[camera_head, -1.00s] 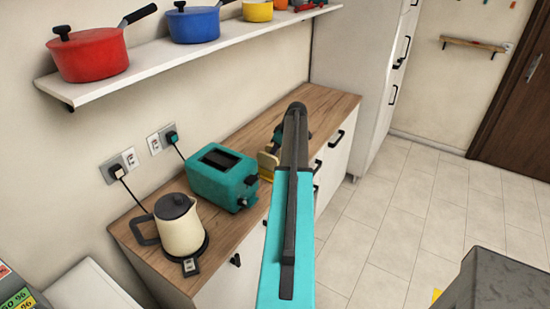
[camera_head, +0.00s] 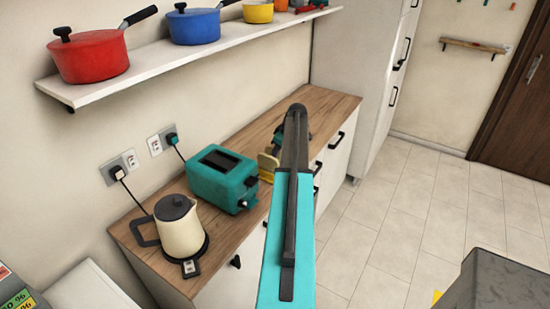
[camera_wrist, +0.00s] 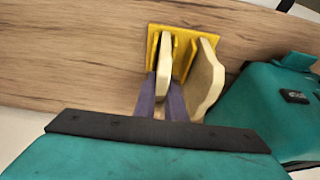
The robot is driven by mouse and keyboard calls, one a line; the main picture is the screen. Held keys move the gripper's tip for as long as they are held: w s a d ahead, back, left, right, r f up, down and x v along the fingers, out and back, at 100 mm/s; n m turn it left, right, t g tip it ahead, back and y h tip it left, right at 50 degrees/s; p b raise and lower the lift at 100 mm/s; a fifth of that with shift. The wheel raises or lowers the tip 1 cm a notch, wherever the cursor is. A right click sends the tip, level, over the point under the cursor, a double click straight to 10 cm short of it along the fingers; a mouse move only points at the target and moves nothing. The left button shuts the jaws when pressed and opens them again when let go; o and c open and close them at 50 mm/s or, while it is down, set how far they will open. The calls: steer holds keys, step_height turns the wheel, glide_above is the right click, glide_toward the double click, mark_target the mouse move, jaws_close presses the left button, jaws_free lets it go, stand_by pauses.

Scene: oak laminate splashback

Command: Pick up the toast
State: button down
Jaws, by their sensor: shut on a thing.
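In the wrist view, two pale slices of toast stand in a yellow rack on the wooden counter. My gripper (camera_wrist: 170,100) is shut on the left toast (camera_wrist: 165,62), with its purple-grey fingers at the slice's lower part. This slice is still between the rack's walls. The other toast (camera_wrist: 208,80) stands to the right, apart from my fingers. The yellow rack (camera_wrist: 186,58) shows behind both. In the head view, a bit of the yellow rack and toast (camera_head: 268,165) shows beside my arm; my fingertips are hidden behind the arm.
A teal toaster (camera_head: 222,180) stands just left of the rack; it also shows at the right in the wrist view (camera_wrist: 268,105). A cream kettle (camera_head: 180,230) stands nearer on the counter (camera_head: 290,110). A shelf (camera_head: 200,50) with pots runs above. The counter's far end is mostly clear.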

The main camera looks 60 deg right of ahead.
steer(key=shift+r, duration=0.1)
steer(key=shift+r+b, duration=1.8)
steer(key=shift+r, duration=3.1)
steer(key=shift+s, duration=0.1)
